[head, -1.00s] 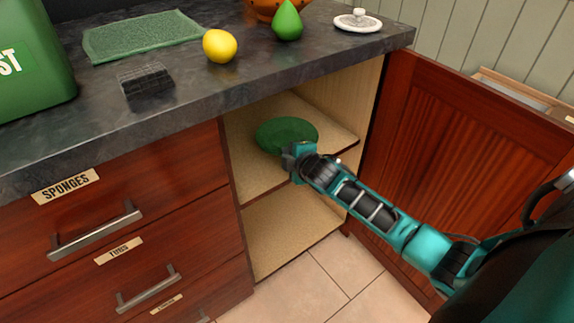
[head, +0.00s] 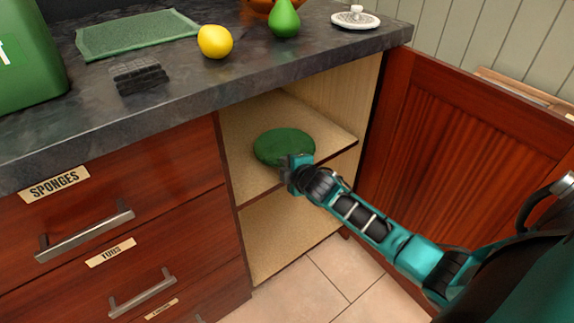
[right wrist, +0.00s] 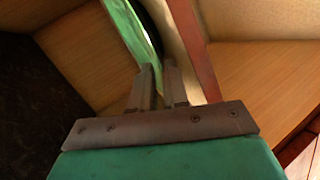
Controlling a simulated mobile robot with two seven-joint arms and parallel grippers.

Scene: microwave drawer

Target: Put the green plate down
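The green plate (head: 284,147) is inside the open cabinet, over the upper shelf (head: 335,129), in the head view. It looks about level, at or just above the shelf; exact contact is hard to tell. My right gripper (head: 294,168) is at the plate's near edge, and its fingers are largely hidden in the head view. In the right wrist view, the two fingers (right wrist: 159,85) are close together at the rim of the green plate (right wrist: 128,28), and the gripper seems shut on it. My left gripper is not in view.
The cabinet door (head: 460,150) stands open at the right, beside my right arm. The countertop (head: 150,105) overhangs the cabinet. It carries a lemon (head: 215,42), a pear (head: 285,18), a black block (head: 139,77) and a white lid (head: 355,19). The lower cabinet space (head: 285,235) is empty.

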